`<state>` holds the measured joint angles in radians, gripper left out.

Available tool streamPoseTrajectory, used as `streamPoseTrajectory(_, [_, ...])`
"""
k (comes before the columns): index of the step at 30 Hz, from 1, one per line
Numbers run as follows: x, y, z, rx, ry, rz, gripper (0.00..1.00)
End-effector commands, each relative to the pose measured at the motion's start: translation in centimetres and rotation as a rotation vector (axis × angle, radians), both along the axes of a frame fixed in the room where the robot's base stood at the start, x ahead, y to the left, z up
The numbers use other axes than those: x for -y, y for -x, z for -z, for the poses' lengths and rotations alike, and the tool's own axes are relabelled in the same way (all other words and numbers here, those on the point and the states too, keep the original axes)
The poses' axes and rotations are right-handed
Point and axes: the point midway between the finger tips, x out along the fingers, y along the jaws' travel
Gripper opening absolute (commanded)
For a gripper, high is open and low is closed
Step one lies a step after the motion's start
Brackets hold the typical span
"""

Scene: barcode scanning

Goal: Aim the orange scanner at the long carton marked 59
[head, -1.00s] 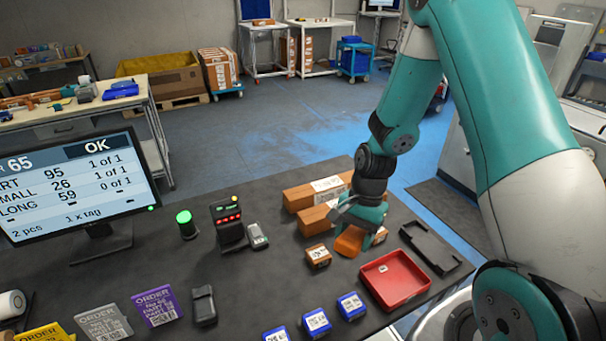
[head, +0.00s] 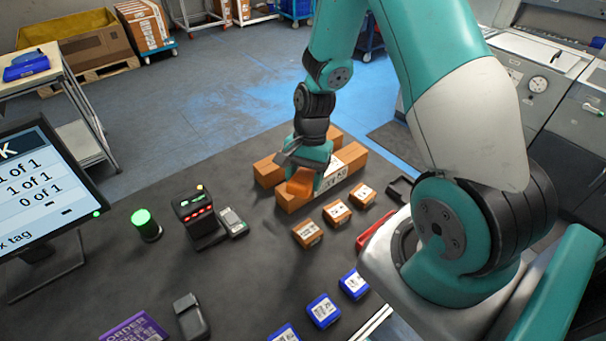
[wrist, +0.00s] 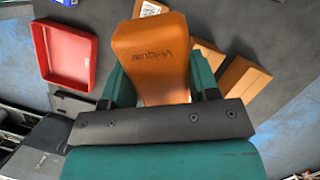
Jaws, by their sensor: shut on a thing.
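The orange scanner (head: 299,188) is held in my gripper (head: 305,175), over the left part of the long brown cartons. In the wrist view the scanner (wrist: 152,50) points away from my gripper (wrist: 160,85), whose jaws are shut on it. The front long carton (head: 347,166) has a white label, partly hidden and too small to read for certain. Another long carton (head: 266,171) lies behind it, mostly covered by my gripper. Parts of long cartons (wrist: 245,84) also show right of the scanner in the wrist view. I cannot tell whether the scanner touches a carton.
Several small brown boxes (head: 336,212) lie in front of the long cartons, with blue boxes (head: 323,310) nearer. A red tray (wrist: 68,80) shows in the wrist view. A device with red lights (head: 196,216) and a green lamp (head: 146,224) stand left. The monitor (head: 40,200) reads 0 of 1.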

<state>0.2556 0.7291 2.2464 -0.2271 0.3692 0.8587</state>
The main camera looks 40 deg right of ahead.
Motion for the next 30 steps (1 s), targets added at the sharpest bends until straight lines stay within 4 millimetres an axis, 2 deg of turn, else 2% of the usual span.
streamPoseTrajectory(1, [0.0,0.0,1.3,0.000,0.000,-0.001,0.24])
streamPoseTrajectory(3, [-0.1,0.0,2.2,0.000,0.000,-0.001,0.24])
streamPoseTrajectory(11, [-0.1,0.0,4.2,0.000,0.000,-0.003,0.24])
streamPoseTrajectory(26, [-0.1,0.0,4.0,0.001,0.000,-0.003,0.24])
streamPoseTrajectory(30, [-0.1,-0.1,2.2,0.001,0.000,-0.003,0.24])
